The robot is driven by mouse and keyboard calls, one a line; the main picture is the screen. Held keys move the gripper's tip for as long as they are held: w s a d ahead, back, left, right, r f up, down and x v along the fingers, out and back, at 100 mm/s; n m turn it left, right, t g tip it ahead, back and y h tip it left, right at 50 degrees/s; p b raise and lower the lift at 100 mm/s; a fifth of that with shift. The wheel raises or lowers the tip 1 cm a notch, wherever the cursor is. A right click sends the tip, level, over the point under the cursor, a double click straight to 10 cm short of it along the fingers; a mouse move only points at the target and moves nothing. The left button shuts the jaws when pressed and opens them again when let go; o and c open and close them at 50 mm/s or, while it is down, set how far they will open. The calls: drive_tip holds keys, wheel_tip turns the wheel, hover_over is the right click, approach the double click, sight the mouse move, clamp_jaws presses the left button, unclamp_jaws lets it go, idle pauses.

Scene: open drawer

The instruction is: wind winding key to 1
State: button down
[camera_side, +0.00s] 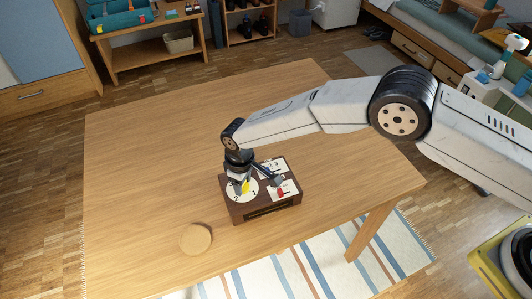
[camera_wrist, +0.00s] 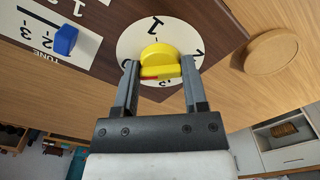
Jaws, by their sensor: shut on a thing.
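The yellow winding key (camera_wrist: 158,58) stands on a round white dial (camera_wrist: 133,40) with black numbers. The dial also shows in the side view (camera_side: 232,190), on top of a dark brown box (camera_side: 266,211). My gripper (camera_wrist: 159,68) has one finger on each side of the key and is shut on it. The key has a red mark on its near edge in the wrist view. A "1" shows on the dial beyond the key; the other numbers are partly hidden. In the side view my gripper (camera_side: 246,184) covers much of the dial.
A blue slider knob (camera_wrist: 65,40) sits on a white "TUNE" scale beside the dial. A red knob (camera_side: 281,192) shows on another white plate. A round cork-coloured disc (camera_side: 195,239) lies on the wooden table (camera_side: 150,150) in front of the box. The table's left side is clear.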

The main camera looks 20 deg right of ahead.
drive_tip(key=shift+m, duration=0.3)
drive_tip(key=m, duration=0.4)
drive_tip(key=shift+a, duration=0.1)
drive_tip(key=m, duration=0.4)
drive_tip(key=shift+m, duration=0.4)
drive_tip(key=m, duration=0.4)
drive_tip(key=shift+a, duration=0.1)
drive_tip(key=shift+m, duration=2.1)
drive_tip(key=shift+c, duration=0.6)
unclamp_jaws()
